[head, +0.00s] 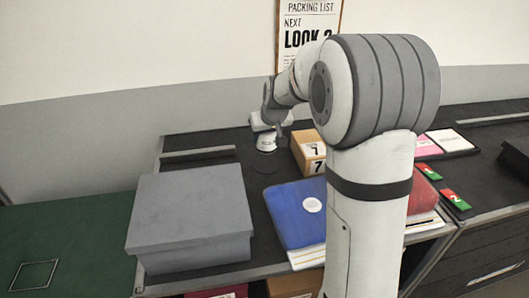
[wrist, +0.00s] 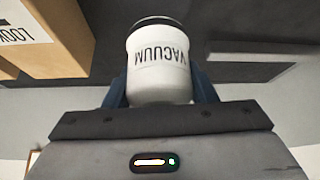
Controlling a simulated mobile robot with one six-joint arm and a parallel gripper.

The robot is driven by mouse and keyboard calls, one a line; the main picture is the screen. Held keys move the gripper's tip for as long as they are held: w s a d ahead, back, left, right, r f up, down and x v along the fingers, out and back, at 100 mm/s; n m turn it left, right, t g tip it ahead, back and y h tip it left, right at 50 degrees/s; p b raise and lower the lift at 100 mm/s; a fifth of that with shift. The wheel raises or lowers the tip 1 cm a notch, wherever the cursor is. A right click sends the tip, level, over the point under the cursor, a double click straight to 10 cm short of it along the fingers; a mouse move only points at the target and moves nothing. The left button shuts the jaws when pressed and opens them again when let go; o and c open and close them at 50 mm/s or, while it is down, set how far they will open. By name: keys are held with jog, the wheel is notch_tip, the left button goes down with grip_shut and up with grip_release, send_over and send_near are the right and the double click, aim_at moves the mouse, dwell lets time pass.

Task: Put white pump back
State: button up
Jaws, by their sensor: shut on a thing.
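The white pump (wrist: 158,62) is a white cylinder with "VACUUM" printed on it, upside down in the wrist view, and a dark rim at its far end. My gripper (wrist: 160,88) is shut on it, with a dark blue finger at each side. In the head view the pump (head: 266,142) is small and upright below my gripper (head: 268,126), over a dark round patch (head: 267,162) on the black worktop. I cannot tell whether the pump touches the worktop.
A grey lidded box (head: 192,215) stands at front left. A cardboard box marked 7 (head: 309,150) stands close right of the pump. A blue folder (head: 297,212) with a white disc and a red folder (head: 423,195) lie nearer. A low dark ledge (head: 197,154) lies behind left.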

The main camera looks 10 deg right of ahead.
jog(key=shift+f, duration=2.9)
jog(key=shift+f+b, duration=0.2)
jog(key=shift+b, duration=0.2)
jog(key=o, duration=1.3)
jog(key=shift+r, duration=0.1)
